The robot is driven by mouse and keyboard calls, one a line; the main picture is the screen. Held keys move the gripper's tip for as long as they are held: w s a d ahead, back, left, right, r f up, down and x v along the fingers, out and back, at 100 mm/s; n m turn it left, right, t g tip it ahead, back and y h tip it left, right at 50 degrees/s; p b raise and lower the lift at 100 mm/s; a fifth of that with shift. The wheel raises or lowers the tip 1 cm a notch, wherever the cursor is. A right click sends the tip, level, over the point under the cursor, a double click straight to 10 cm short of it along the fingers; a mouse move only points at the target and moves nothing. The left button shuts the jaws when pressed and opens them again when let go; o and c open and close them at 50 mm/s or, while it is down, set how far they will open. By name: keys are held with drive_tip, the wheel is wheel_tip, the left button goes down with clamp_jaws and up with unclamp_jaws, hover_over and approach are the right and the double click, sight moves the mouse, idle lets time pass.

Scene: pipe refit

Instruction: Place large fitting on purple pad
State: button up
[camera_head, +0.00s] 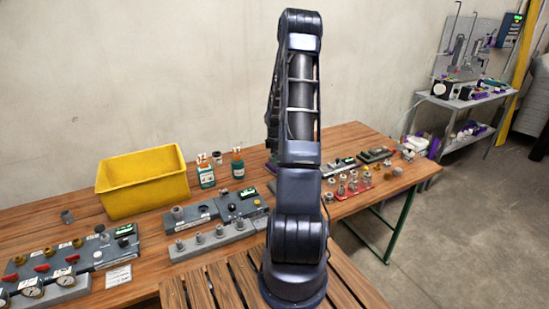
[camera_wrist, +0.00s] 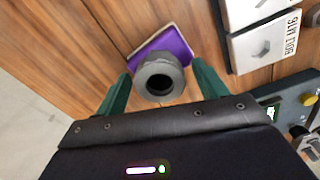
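The large fitting (camera_wrist: 145,85), a dark grey ring with a round bore, shows in the wrist view between my gripper's fingers. The purple pad (camera_wrist: 170,44) is a square with a pale rim, and the fitting overlaps its near part in the picture. Whether the fitting rests fully on the pad cannot be told. My gripper (camera_wrist: 161,72) has two green fingers spread apart, with a narrow gap on each side of the fitting. In the head view, my arm hides the gripper and the fitting; a bit of purple (camera_head: 271,168) shows left of the arm.
A label card reading BOLT M16 (camera_wrist: 278,42) lies right of the pad in the wrist view. In the head view, a yellow bin (camera_head: 143,183), two bottles, and grey fixture blocks (camera_head: 215,238) stand left of my arm. A red tray (camera_head: 350,188) with several fittings lies right.

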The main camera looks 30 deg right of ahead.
drive_tip(key=shift+r, duration=0.15)
wheel_tip(320, 180, up, 11)
drive_tip(key=s+a+r+m, duration=0.1)
drive_tip(key=s+a+r, duration=0.1)
drive_tip(key=a+r, duration=0.3)
drive_tip(key=s+a+r+m, duration=0.2)
drive_tip(key=s+r, duration=0.1)
drive_tip(key=r, duration=0.3)
drive_tip(key=s+a+r+m+t+h, duration=0.15)
drive_tip(key=s+a+r+m, duration=0.25)
drive_tip(key=s+a+r, duration=0.4)
drive_tip(key=s+a+r+m+t+y, duration=0.1)
drive_tip(key=s+a+r+m+t, duration=0.15)
drive_tip(key=s+a+r, duration=0.55)
drive_tip(key=s+a+f+m, duration=0.2)
drive_tip(key=s+m, duration=0.3)
drive_tip(key=s, duration=1)
drive_tip(key=shift+f+t, duration=0.25)
drive_tip(key=shift+t, duration=0.05)
